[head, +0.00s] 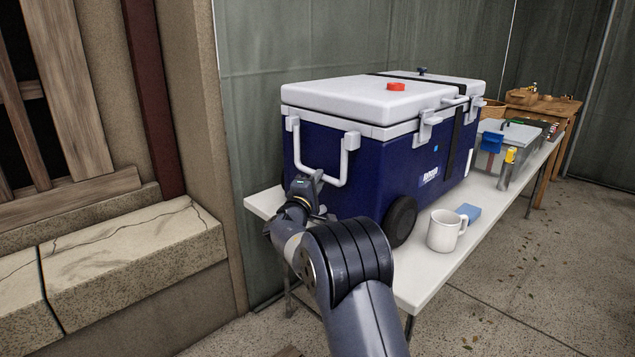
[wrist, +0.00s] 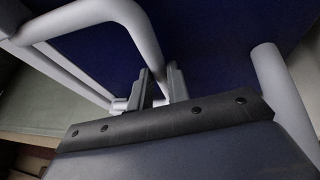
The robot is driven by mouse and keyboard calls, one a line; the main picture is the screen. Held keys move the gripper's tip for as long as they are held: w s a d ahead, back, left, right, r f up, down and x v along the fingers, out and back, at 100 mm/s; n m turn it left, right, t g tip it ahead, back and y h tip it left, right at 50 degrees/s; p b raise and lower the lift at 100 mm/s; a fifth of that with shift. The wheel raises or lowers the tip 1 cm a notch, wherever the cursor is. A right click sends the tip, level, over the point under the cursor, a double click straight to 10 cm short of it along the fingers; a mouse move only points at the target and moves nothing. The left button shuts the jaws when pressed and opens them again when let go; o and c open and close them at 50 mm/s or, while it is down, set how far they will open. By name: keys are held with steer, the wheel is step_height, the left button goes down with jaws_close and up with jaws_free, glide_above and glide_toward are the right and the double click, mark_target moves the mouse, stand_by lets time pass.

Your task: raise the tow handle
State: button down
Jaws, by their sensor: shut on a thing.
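The tow handle (head: 345,166) is a pale grey U-shaped bar on the near end of the blue cooler (head: 385,170). It hangs down against the cooler's end wall from brackets below the white lid. My gripper (head: 314,182) is at the low crossbar of the handle. In the wrist view, my gripper's dark fingers (wrist: 162,86) are shut on the handle bar (wrist: 118,104), with blue cooler wall behind. Part of the crossbar is hidden by the fingers and the gripper body.
The cooler stands on a long white table (head: 425,287). A black wheel (head: 400,222), a white mug (head: 445,231) and a blue block (head: 469,212) are at its right. A stone ledge (head: 130,255) lies left.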

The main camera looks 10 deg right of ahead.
steer(key=shift+a, duration=0.1)
steer(key=s+a+r+m+g+y+p, duration=0.2)
steer(key=r+p, duration=0.5)
steer(key=p, duration=1)
steer(key=s+a+r+m+g+y+p, duration=0.2)
steer(key=s+a+r+g+y+p, duration=0.2)
steer(key=p, duration=1.2)
steer(key=shift+a+r+g+y+p, duration=0.4)
steer(key=shift+a+r+g+y, duration=1.05)
steer(key=shift+r+g, duration=0.55)
steer(key=shift+d+r, duration=0.1)
steer(key=shift+r, duration=0.1)
steer(key=c, duration=1.8)
jaws_free()
steer(key=shift+w, duration=0.1)
steer(key=o, duration=0.5)
steer(key=shift+d+f, duration=0.2)
steer(key=shift+c, duration=0.2)
steer(key=shift+f, duration=0.1)
